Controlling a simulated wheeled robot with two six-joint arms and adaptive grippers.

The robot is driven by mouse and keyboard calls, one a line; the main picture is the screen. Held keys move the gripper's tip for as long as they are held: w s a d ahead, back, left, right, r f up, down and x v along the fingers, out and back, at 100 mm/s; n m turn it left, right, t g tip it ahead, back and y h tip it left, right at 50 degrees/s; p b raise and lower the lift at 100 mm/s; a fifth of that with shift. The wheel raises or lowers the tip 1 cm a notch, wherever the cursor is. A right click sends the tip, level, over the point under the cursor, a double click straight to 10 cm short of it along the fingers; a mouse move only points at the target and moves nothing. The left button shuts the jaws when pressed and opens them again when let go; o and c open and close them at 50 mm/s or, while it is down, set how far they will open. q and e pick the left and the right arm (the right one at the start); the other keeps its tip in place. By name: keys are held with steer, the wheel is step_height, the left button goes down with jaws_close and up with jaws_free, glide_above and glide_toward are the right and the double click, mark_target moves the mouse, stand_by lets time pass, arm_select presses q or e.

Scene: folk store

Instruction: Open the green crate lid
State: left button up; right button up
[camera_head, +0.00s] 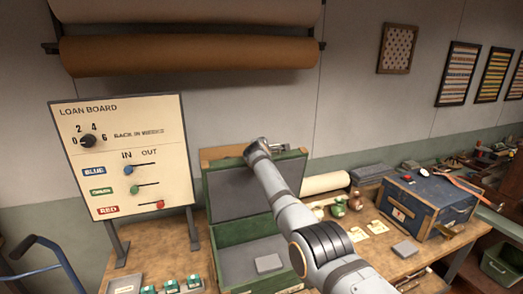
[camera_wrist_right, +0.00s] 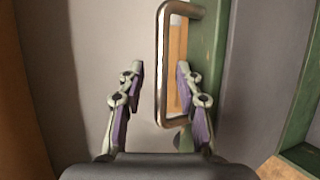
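The green crate (camera_head: 217,240) stands on the wooden table with its lid (camera_head: 240,192) raised roughly upright at the back. The lid has a green frame and a grey inner panel. My right gripper (camera_head: 284,148) is at the lid's top edge, its arm crossing in front of the lid and crate. In the right wrist view my right gripper (camera_wrist_right: 161,85) is open, with a finger on either side of the lid's metal handle (camera_wrist_right: 162,70). The handle joins the lid's green frame (camera_wrist_right: 211,50). I cannot tell whether the fingers touch it. My left gripper is out of view.
A grey block (camera_head: 268,263) lies inside the crate. The loan board (camera_head: 125,160) stands at the left. A blue case (camera_head: 425,203), small pots (camera_head: 338,207) and a pale roll (camera_head: 325,183) are at the right. Small green items (camera_head: 171,286) lie at the front left.

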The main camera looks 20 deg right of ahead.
steer(key=v, duration=1.1)
steer(key=shift+s, duration=0.3)
steer(key=shift+d, duration=0.1)
